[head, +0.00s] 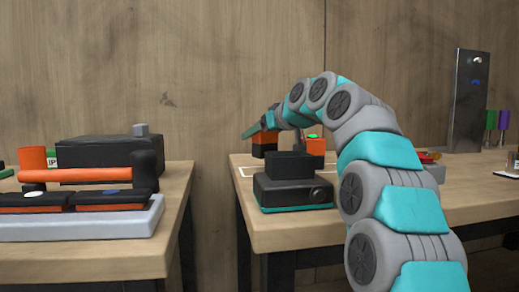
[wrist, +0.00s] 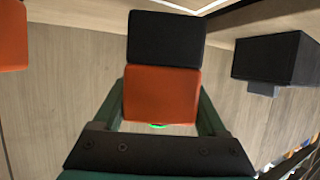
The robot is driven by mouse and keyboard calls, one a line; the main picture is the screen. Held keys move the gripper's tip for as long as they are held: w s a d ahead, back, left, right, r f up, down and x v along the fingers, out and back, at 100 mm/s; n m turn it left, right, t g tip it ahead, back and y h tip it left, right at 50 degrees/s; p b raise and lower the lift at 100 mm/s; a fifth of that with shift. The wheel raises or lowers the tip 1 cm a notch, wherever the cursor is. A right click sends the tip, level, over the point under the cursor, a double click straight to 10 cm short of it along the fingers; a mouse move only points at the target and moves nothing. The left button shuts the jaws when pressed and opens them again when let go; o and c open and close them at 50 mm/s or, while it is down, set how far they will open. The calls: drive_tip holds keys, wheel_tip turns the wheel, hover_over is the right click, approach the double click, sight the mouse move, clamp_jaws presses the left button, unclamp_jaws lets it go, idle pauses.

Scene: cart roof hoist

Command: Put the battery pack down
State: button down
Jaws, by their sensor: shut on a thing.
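The battery pack (wrist: 164,62) is an orange block with a black end and a green light on its near edge in the wrist view. My gripper (wrist: 162,88) is shut on its orange part, with a finger on each side. In the head view the pack (head: 265,146) hangs orange end up at my gripper (head: 258,132), over the back left of the right table (head: 400,215). A white outline (head: 243,171) is marked on that table close by. I cannot tell whether the pack's lower end touches the table.
A black device with a teal base (head: 290,190) stands in front of the pack. Another orange block with a green light (head: 314,147) stands to its right. A gap separates the left table (head: 90,262), which holds a grey tray (head: 80,226) and a black box (head: 105,152).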

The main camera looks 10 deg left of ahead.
drive_tip(key=shift+f+b, duration=0.35)
drive_tip(key=shift+f, duration=1.4)
unclamp_jaws()
drive_tip(key=shift+f, duration=0.1)
drive_tip(key=shift+s, duration=0.1)
drive_tip(key=v, duration=1.2)
drive_tip(key=shift+r, duration=0.3)
